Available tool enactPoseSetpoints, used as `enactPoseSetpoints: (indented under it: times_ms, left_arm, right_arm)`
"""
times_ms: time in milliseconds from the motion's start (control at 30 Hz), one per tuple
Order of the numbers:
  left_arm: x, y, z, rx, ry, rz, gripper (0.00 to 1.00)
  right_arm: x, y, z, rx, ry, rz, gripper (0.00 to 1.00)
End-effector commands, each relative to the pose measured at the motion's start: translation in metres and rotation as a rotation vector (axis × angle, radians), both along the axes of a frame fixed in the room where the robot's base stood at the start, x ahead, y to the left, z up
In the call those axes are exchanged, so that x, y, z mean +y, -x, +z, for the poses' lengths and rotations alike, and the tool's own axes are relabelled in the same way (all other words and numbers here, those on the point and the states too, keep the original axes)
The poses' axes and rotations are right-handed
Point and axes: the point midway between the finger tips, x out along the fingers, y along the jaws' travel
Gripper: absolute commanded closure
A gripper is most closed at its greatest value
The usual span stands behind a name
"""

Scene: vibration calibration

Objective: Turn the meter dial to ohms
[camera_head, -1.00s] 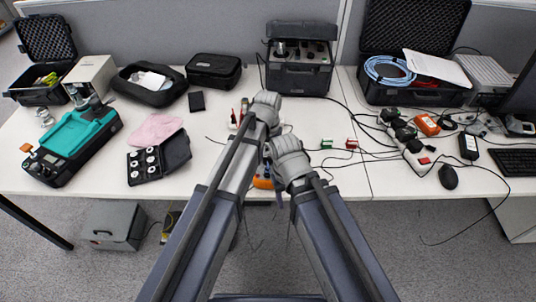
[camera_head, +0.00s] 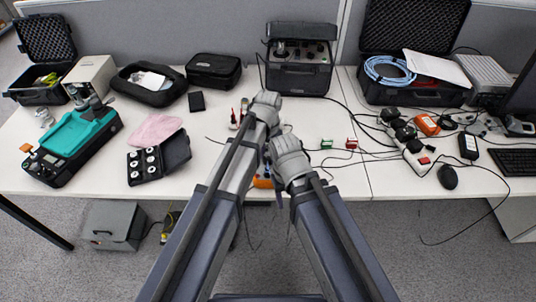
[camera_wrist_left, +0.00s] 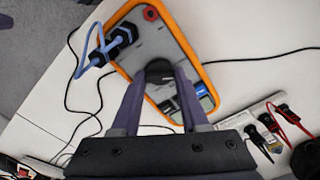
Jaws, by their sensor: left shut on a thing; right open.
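The meter (camera_wrist_left: 158,40), grey-faced with an orange rim, lies on the white table in the left wrist view. Only a small orange part of it (camera_head: 262,182) shows between my arms in the head view. Its black round dial (camera_wrist_left: 158,66) sits between the fingertips of my left gripper (camera_wrist_left: 160,74), which is shut on it. The dial's pointer and markings cannot be read. The display is partly hidden behind the fingers. My right gripper (camera_head: 281,188) is low beside the meter; its fingers are mostly hidden by its own arm, and it is open and empty.
Blue plugs and leads (camera_wrist_left: 98,52) sit at one end of the meter. Black cables cross the table. A black equipment case (camera_head: 299,78) stands behind, a power strip (camera_head: 408,150) to the right, and a weight box (camera_head: 160,158) to the left.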

Motion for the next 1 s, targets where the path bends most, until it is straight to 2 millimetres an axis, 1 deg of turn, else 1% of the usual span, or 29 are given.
enactPoseSetpoints:
  times_ms: [200, 500, 733, 1000]
  left_arm:
    - [-0.0003, 0.0003, 0.0000, 0.000, 0.000, -0.152, 1.00]
    - [-0.0005, 0.0005, -0.0001, 0.000, 0.000, -0.287, 1.00]
    - [-0.0005, 0.0005, -0.0001, 0.000, 0.000, -0.326, 1.00]
    - [-0.0006, 0.0006, -0.0001, 0.000, 0.000, -0.330, 1.00]
  right_arm:
    - [0.0000, 0.0000, 0.0000, 0.000, 0.000, 0.000, 0.44]
    - [0.0000, 0.0000, -0.0001, 0.000, 0.000, 0.000, 0.44]
    - [0.0000, 0.0000, -0.0001, 0.000, 0.000, 0.000, 0.44]
    - [0.0000, 0.0000, -0.0001, 0.000, 0.000, 0.000, 0.44]
